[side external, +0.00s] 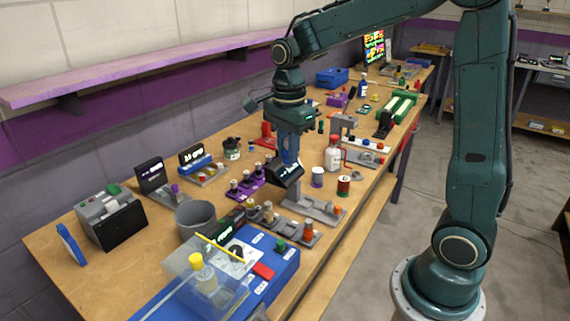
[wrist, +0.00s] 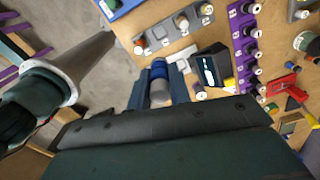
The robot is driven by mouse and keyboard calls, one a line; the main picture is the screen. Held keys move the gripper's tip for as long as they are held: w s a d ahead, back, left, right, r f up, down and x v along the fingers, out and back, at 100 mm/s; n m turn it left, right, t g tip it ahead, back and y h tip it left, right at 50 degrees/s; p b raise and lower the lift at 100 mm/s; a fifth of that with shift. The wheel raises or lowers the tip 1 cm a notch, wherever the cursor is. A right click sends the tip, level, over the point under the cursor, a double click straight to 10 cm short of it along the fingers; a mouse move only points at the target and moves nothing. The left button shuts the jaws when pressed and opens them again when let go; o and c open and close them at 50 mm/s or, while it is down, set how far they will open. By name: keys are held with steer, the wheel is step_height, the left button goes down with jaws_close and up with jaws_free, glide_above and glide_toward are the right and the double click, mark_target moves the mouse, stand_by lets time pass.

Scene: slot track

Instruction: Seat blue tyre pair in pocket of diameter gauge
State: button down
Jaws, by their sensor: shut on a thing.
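My gripper (side external: 290,157) points down over the middle of the bench. Its fingers are shut on the blue tyre pair, whose blue band and grey cylindrical part show between the fingertips (wrist: 159,72) in the wrist view; the blue band (wrist: 159,68) is at the far end. In the side view the fingers mostly hide it. What looks like the diameter gauge has a dark tilted display (side external: 286,176) and a grey base (side external: 325,213) just below and in front of the gripper. Its display (wrist: 213,68) also shows in the wrist view, right of the fingers. The pocket is not clearly visible.
A purple rack (side external: 246,190) with several pegs stands left of the gauge. A grey rack (side external: 282,231) with several parts lies in front. A grey cup (side external: 195,217) stands farther left.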

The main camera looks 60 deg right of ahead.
steer(key=shift+d, duration=0.1)
stand_by(0.5)
steer(key=w+d+m, duration=0.1)
steer(key=d+m, duration=0.8)
steer(key=d, duration=0.2)
steer(key=shift+d+f, duration=0.15)
steer(key=shift+f, duration=9.4)
steer(key=shift+f, duration=0.15)
steer(key=c, duration=1.3)
jaws_free()
step_height(320, 180, up, 12)
steer(key=shift+r, duration=0.15)
